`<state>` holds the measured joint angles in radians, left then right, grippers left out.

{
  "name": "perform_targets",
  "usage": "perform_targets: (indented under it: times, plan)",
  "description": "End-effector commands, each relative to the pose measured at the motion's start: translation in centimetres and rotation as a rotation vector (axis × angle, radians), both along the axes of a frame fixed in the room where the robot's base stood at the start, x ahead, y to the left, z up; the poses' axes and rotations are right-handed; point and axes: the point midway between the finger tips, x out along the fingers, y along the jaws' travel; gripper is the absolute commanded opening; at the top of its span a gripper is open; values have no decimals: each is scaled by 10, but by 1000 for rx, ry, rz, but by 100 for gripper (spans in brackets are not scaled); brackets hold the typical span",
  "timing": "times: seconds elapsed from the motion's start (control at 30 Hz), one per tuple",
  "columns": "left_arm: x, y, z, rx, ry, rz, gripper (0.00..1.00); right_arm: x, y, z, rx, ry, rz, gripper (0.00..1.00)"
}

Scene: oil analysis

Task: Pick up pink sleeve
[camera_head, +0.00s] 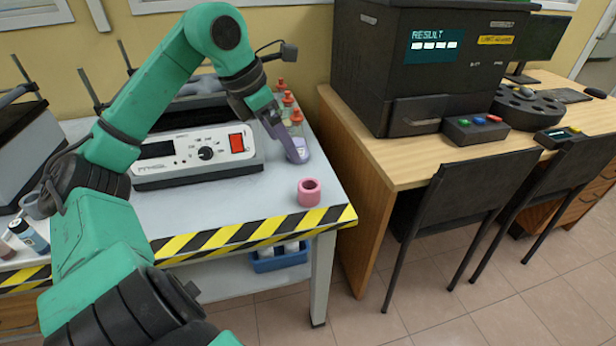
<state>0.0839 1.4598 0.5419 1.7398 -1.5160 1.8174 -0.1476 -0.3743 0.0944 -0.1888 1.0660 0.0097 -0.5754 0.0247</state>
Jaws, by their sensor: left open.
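The pink sleeve (309,192) is a short hollow ring. It stands upright on the white table (262,205), near the front right corner with the yellow and black striped edge. My left gripper (284,138) is open, above and behind the sleeve and apart from it. One of its fingers overlaps a purple item (298,152) at the foot of the nearest flask; I cannot tell whether they touch. My right gripper is not in view.
Several flasks with orange stoppers (288,98) stand in a row behind the sleeve. A white device with a red switch (236,142) stands left of it. A wooden desk (385,160) with a black machine (395,60) is on the right. The table front around the sleeve is clear.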

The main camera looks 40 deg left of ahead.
Motion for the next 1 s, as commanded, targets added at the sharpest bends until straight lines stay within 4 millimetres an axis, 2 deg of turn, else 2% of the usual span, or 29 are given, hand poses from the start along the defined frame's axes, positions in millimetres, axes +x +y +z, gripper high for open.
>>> perform_targets:
  times: [0.07,0.3,0.5,0.63,0.8,1.0]
  plan:
    - [3,-2,-11,1,5,-1,97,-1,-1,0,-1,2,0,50]
    - [24,-10,-67,-1,5,-2,97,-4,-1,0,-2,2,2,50]
    - [34,-14,-91,0,4,-3,97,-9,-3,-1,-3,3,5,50]
    - [43,-21,-114,1,5,-2,97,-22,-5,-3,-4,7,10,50]
    - [50,-23,-131,0,0,-3,97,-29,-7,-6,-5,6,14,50]
    - [50,-24,-133,-1,0,-3,97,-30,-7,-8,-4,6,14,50]
